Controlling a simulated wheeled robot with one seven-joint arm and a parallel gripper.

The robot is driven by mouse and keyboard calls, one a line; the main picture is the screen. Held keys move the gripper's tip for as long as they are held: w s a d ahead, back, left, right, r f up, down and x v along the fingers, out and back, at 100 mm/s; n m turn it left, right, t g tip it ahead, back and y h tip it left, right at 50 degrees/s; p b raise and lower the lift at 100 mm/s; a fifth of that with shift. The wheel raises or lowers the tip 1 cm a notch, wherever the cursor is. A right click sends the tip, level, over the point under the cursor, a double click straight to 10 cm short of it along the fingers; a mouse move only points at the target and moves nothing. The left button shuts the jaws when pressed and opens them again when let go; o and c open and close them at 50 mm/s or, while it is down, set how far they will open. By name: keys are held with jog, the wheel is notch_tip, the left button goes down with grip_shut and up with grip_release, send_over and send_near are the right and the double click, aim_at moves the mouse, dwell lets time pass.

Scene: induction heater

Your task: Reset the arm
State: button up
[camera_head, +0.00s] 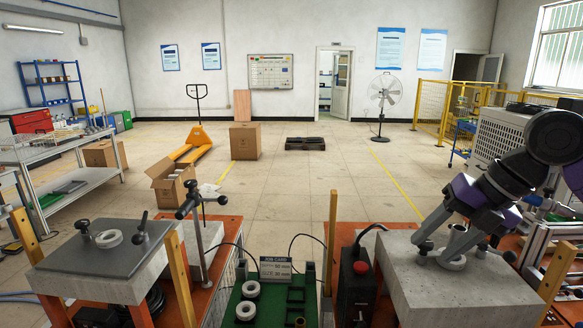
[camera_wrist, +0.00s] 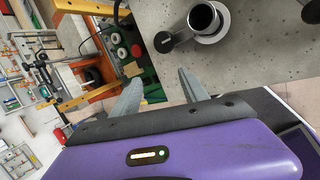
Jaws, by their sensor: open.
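My gripper (camera_head: 458,240) is low over the right-hand concrete block (camera_head: 447,297), with its purple body tilted. In the wrist view my gripper (camera_wrist: 163,77) has its two grey fingers spread, with nothing between them. A metal cylinder (camera_wrist: 203,18) stands upright in a pale ring (camera_wrist: 219,34) on the block, beyond the fingertips and to the upper right. A black knob (camera_wrist: 163,42) is beside it. In the head view the cylinder (camera_head: 456,238) and ring (camera_head: 453,263) are partly covered by my gripper.
A green board (camera_head: 232,306) holds white rings and a sign (camera_head: 275,268). A red-button box (camera_head: 356,285) stands left of the right block. A left block (camera_head: 95,262) carries a grey plate, ring and knobs. The floor behind is mostly open.

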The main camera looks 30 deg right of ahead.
jog(key=w+a+m+t+y, duration=0.5)
jog(key=w+a+m+t, duration=0.2)
jog(key=w+a, duration=0.75)
jog(key=s+a+f+m+t+h, duration=0.1)
jog(key=a+f+m+t+h, duration=0.1)
jog(key=a+f+m+t, duration=0.65)
jog(key=s+a+f+m+g+h, duration=0.2)
jog(key=s+a+f+m+h, duration=0.1)
jog(key=s+f+m, duration=0.4)
jog(key=s+a+f+m+g+h, duration=0.25)
jog(key=s+f+m, duration=0.3)
jog(key=s, duration=0.35)
jog(key=s+d+g, duration=0.1)
jog(key=s, duration=2.1)
jog(key=shift+s+d+n, duration=0.35)
jog(key=shift+n, duration=0.05)
